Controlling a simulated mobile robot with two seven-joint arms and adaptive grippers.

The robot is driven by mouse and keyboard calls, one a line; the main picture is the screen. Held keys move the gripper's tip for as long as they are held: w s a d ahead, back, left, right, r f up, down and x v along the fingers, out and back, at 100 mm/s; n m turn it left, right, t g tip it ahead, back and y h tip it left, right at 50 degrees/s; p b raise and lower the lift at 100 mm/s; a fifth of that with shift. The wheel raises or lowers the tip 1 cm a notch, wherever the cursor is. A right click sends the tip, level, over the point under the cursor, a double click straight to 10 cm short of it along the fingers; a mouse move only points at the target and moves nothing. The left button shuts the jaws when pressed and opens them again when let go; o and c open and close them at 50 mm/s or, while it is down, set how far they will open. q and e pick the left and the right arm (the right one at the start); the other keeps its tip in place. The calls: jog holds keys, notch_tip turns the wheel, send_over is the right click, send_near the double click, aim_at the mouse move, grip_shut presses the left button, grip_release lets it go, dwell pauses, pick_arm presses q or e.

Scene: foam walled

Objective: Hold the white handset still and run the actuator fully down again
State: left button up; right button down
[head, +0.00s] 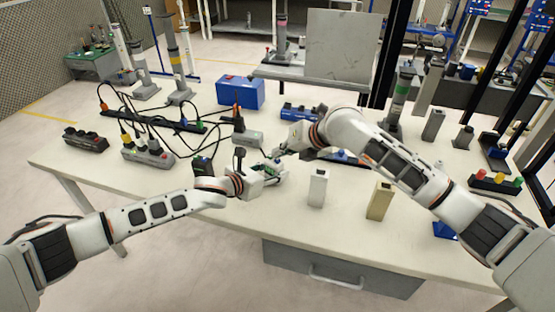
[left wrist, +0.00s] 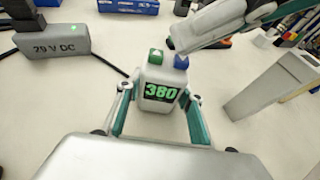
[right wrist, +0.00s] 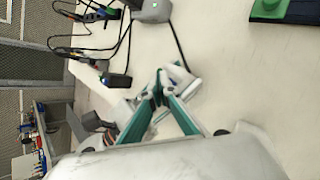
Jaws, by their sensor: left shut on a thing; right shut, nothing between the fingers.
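The white handset (left wrist: 160,88) has a green button (left wrist: 156,57), a blue button (left wrist: 181,62) and a screen reading 380 in green. My left gripper (head: 266,174) is shut around its sides and holds it upright over the table. My right gripper (head: 284,152) is shut and empty, its tips right at the blue button in the left wrist view; whether they press it I cannot tell. In the right wrist view the closed fingers (right wrist: 160,90) hide part of the handset. Grey columns with a yellow band (head: 179,73) and a green band (head: 402,88) stand behind; which is the actuator is unclear.
A grey 29 V DC box (left wrist: 52,42) with a cable stands left of the handset. A white block (head: 318,188) and a beige block (head: 380,201) stand to the right. A blue case (head: 241,92) and a power strip (head: 165,120) lie behind. The front table edge is clear.

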aim_at(280, 160)
jog(key=shift+f, duration=0.6)
dwell(1.3)
jog(key=shift+r, duration=0.1)
dwell(2.2)
jog(key=shift+r, duration=0.9)
notch_tip(280, 160, up, 5)
dwell(0.5)
dwell(0.4)
pick_arm(q)
jog(key=o, duration=1.2)
jog(key=shift+o, duration=0.2)
